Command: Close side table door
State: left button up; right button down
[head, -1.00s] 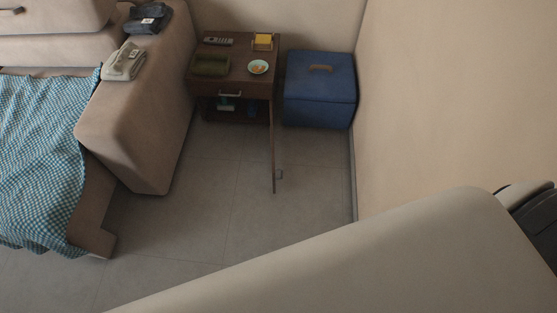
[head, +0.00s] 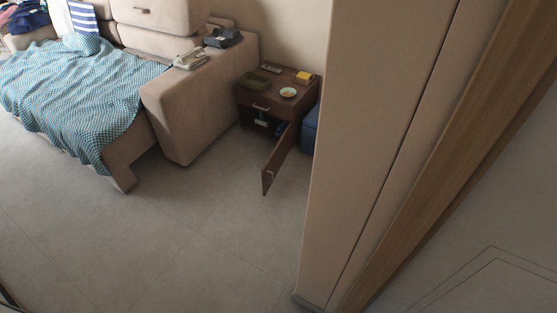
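The dark brown side table (head: 285,104) stands between the sofa's arm and a wall section in the head view. Its door (head: 279,160) hangs wide open and juts out toward me, with a small handle near its free edge. The lower compartment (head: 262,120) is exposed, with small items inside. The drawer above it looks shut. Neither of my grippers shows in the head view.
The beige sofa (head: 195,115) with a checked blanket (head: 80,90) stands left of the table. A wall edge (head: 365,130) on the right partly hides the blue box (head: 310,130). The tiled floor (head: 190,240) in front is clear.

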aim_at(270, 169)
jog(key=z, duration=0.55)
jog(key=i+j+z, duration=0.4)
jog(key=j, duration=0.2)
jog(key=i+j+z, duration=0.15)
jog(key=j, duration=0.15)
jog(key=i+j+z, duration=0.2)
jog(key=j, duration=0.15)
jog(key=j+z, duration=0.2)
jog(key=j, duration=0.15)
